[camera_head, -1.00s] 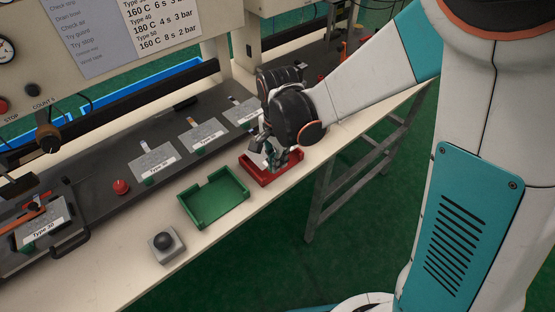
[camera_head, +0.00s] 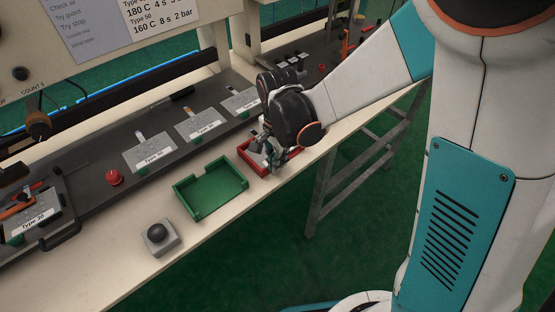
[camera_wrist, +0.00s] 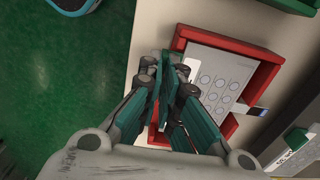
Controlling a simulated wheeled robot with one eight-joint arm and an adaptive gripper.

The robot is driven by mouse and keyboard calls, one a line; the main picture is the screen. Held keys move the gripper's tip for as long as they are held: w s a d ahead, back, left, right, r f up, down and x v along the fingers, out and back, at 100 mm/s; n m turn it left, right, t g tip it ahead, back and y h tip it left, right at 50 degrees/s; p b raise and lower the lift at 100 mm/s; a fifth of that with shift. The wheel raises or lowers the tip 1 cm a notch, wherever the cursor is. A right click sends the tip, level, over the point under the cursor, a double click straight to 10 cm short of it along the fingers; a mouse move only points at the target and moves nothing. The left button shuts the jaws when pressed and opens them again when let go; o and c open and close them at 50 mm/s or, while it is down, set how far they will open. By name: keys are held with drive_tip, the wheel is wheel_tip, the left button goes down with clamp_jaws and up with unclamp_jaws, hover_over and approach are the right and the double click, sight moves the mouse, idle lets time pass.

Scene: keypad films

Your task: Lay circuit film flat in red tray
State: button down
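The red tray (camera_head: 292,156) stands on the pale bench edge, partly hidden by my gripper (camera_head: 272,168). In the wrist view, the tray (camera_wrist: 222,40) holds a light grey circuit film (camera_wrist: 222,72) with rows of circles. The film appears to lie flat inside, with a tail (camera_wrist: 254,110) reaching over the right wall. My gripper (camera_wrist: 163,75) is at the film's left side, over the tray's left wall. Its fingertips are close together. They hide part of the film's left edge, so I cannot tell whether they touch or pinch it.
A green tray (camera_head: 212,189) sits left of the red one. A grey box with a black knob (camera_head: 159,236) is nearer the front. Several labelled films (camera_head: 197,124) lie on the dark strip behind, beside a red button (camera_head: 114,177).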

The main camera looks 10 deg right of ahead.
drive_tip(key=shift+f+b, duration=0.4)
drive_tip(key=shift+f, duration=0.05)
idle(0.3)
drive_tip(key=c, duration=1.7)
unclamp_jaws()
drive_tip(key=shift+r, duration=0.1)
drive_tip(key=shift+r, duration=3.75)
